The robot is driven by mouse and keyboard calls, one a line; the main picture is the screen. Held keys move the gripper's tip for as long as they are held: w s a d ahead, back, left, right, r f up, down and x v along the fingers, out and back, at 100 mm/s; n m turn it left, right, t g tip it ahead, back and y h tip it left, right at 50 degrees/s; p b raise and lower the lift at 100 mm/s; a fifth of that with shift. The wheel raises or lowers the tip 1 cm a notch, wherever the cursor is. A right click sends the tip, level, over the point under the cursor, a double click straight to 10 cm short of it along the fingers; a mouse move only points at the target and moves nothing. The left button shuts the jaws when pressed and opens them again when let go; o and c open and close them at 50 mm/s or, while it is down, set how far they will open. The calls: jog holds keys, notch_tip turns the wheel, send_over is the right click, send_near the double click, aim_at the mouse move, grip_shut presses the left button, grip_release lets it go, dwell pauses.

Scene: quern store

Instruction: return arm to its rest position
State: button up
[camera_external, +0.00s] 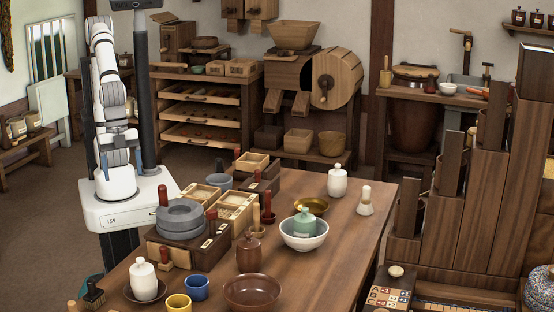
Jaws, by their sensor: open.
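My white arm (104,70) stands on its white base (122,205) at the left, beside the dark column (147,90). The arm is folded close and upright above the base, clear of the table (345,215). I cannot make out the gripper's fingers; they do not show from this side. No held object is visible.
The table in front holds grey quern stones (181,216), a white bowl (304,234) with a green jar, a brown dish (252,291), a white jar (142,279) and wooden boxes. Behind stand a drawer rack (205,105) and a wooden winnowing machine (338,80). Stepped wooden cabinets (490,200) fill the right.

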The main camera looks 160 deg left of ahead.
jog(key=shift+g, duration=0.3)
jog(key=s, duration=0.2)
jog(key=s+f, duration=0.1)
jog(key=s, duration=0.1)
jog(key=shift+s, duration=0.2)
jog(key=shift+r, duration=0.1)
